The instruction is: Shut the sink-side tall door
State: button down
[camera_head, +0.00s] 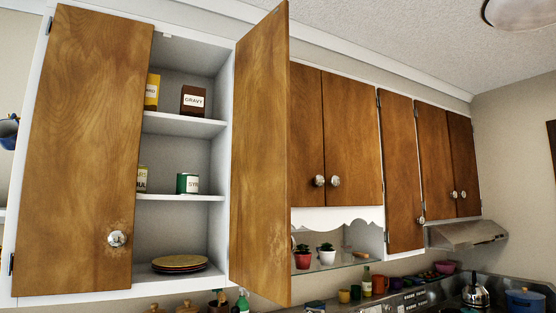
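A tall wooden door (262,160) stands open at the right side of a white tall wall cabinet (222,150), swung out toward me. Its knob is not visible. The cabinet's other tall door (85,150), on the left, is shut or nearly so, with a round metal knob (117,239) near its lower right corner. The sink is not in view, so I cannot confirm from it which door is sink-side; the right one is the door plainly open. My gripper is not in view.
Inside the cabinet are a gravy box (193,100), a green-labelled can (187,183) and stacked plates (180,264), all behind the door line. Shut wooden doors (350,135) continue right, above a shelf with potted plants (326,254). A range hood (467,234) is at far right.

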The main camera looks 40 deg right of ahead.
aim_at(262, 242)
jog(key=k+l+u, duration=0.1)
jog(key=l, duration=0.35)
jog(key=k+l+u, duration=0.1)
jog(key=l, duration=0.3)
jog(key=k+l+u, duration=0.1)
jog(key=l, duration=0.3)
jog(key=k+l+u, duration=0.1)
jog(key=l, duration=0.3)
jog(key=k+l, duration=0.2)
jog(key=l, duration=0.2)
jog(key=k+l+u, duration=0.15)
jog(key=l, duration=0.25)
jog(key=k+l+u, duration=0.1)
jog(key=l, duration=0.25)
jog(key=i+l+u, duration=0.2)
jog(key=l, duration=0.25)
jog(key=i+l+u, duration=0.15)
jog(key=l, duration=0.35)
jog(key=l+u, duration=0.2)
jog(key=l, duration=0.3)
jog(key=i+l+z, duration=0.25)
jog(key=k+j, duration=0.05)
jog(key=k, duration=0.05)
